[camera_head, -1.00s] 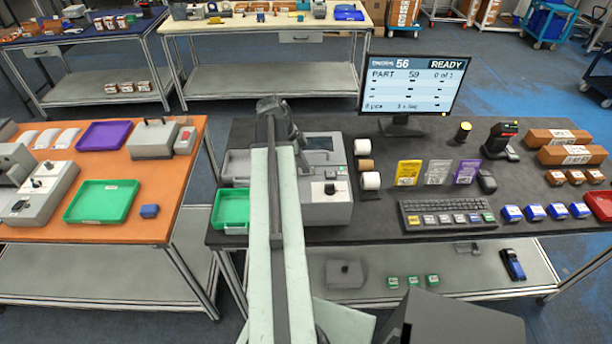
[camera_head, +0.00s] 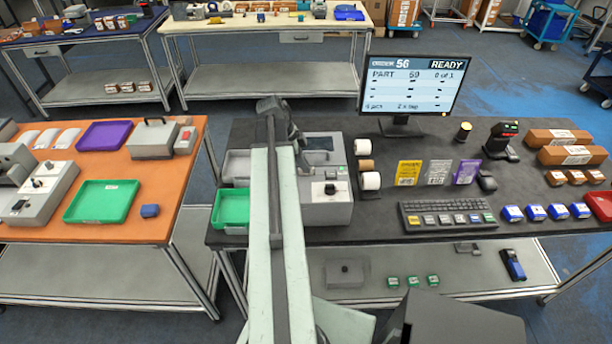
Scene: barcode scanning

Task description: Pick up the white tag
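The white tag (camera_head: 437,172) stands on the dark table, tilted back a little, between a yellow tag (camera_head: 408,172) on its left and a purple tag (camera_head: 467,171) on its right. Nothing covers it. My arm reaches from the bottom edge up over the left part of the table. The dark end with my gripper (camera_head: 293,138) is beside the grey printer-like device, well left of the white tag and apart from it. The fingers are too small and partly hidden, so I cannot tell whether they are open.
A monitor (camera_head: 413,85) stands behind the tags, and a keyboard (camera_head: 448,215) lies in front. Label rolls (camera_head: 371,181) stand to their left, and a scanner (camera_head: 502,141) stands to the right. Several blue boxes (camera_head: 535,212) line the right front. A grey device (camera_head: 328,208) sits near my arm.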

